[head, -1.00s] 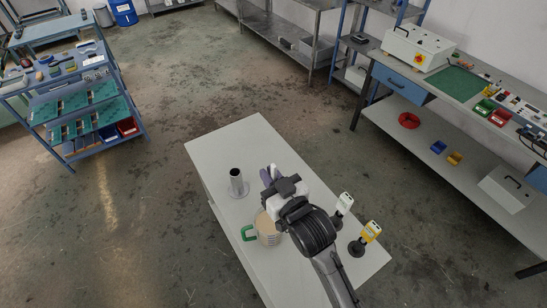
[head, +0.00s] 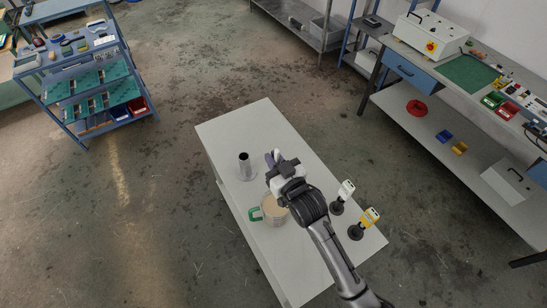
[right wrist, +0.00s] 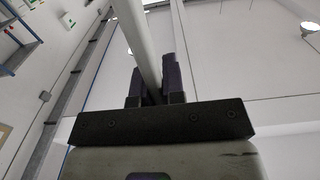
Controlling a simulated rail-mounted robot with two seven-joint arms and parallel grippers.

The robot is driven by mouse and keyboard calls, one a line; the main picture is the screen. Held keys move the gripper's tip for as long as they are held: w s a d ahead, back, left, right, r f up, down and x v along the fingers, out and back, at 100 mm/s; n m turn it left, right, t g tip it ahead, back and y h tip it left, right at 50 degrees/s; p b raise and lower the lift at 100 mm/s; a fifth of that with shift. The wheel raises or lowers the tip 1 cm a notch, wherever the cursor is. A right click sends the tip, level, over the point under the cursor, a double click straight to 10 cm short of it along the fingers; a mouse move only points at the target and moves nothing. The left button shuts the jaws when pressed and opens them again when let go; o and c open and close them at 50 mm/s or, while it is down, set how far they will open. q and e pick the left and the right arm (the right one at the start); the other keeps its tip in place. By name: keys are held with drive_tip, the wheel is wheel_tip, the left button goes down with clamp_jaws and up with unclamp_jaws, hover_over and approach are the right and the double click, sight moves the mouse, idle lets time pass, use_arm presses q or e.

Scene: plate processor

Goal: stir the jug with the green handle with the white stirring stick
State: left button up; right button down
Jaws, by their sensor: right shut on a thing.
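The jug with the green handle (head: 274,211) stands on the white table, its handle (head: 255,214) pointing left. Its contents look beige; my right arm hides part of it. My right gripper (head: 272,160) is just beyond and above the jug in the head view. In the right wrist view, its dark fingers (right wrist: 152,85) are shut on the white stirring stick (right wrist: 137,40), which slants up out of the picture. The stick's lower end is hidden, so I cannot tell whether it is in the jug. My left gripper is not in view.
A metal cylinder holder (head: 245,167) stands left of my gripper on the white table (head: 235,135). A white-topped device (head: 343,195) and a yellow-topped device (head: 366,222) stand right of my arm. The table's far end is clear.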

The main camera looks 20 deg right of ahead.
wheel_tip(320, 180, down, 17)
drive_tip(key=b, duration=1)
drive_tip(key=shift+r, duration=0.15)
idle(0.5)
idle(0.5)
drive_tip(key=shift+a, duration=0.1)
